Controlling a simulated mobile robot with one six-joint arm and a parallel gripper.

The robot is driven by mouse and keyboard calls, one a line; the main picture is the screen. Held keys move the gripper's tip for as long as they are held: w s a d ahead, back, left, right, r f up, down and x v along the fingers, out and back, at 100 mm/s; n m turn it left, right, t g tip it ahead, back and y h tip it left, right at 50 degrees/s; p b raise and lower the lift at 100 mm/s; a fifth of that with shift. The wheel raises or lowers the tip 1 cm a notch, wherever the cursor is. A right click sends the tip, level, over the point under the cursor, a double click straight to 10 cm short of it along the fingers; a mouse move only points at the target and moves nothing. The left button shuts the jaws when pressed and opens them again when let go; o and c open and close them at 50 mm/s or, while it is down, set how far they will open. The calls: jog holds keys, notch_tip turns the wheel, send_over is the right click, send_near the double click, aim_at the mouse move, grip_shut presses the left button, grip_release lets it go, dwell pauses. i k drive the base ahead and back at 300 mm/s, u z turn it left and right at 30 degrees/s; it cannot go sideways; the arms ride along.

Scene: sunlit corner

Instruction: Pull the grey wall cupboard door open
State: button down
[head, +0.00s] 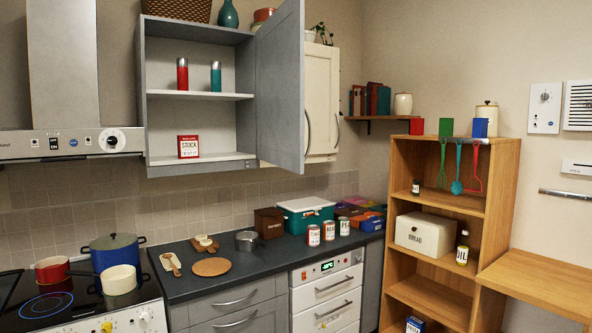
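The grey wall cupboard (143,95) hangs on the back wall, left of centre. Its grey door (279,92) stands wide open, hinged on the right and swung out toward me. A dark curved handle (308,134) shows at the door's free edge. Inside are white shelves; a red canister (182,75) and a teal canister (216,77) stand on the middle one, and a red-and-white stock box (188,147) stands on the bottom. My gripper is not in view.
The open door partly covers a cream cupboard (322,95) to its right. A range hood (70,142) is to the left. Below, the dark counter (215,285) holds boards, a pot and tins. A wooden shelf unit (398,200) stands at right.

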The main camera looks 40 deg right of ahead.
aim_at(280, 111)
jog(key=i, duration=0.85)
jog(key=u, duration=0.05)
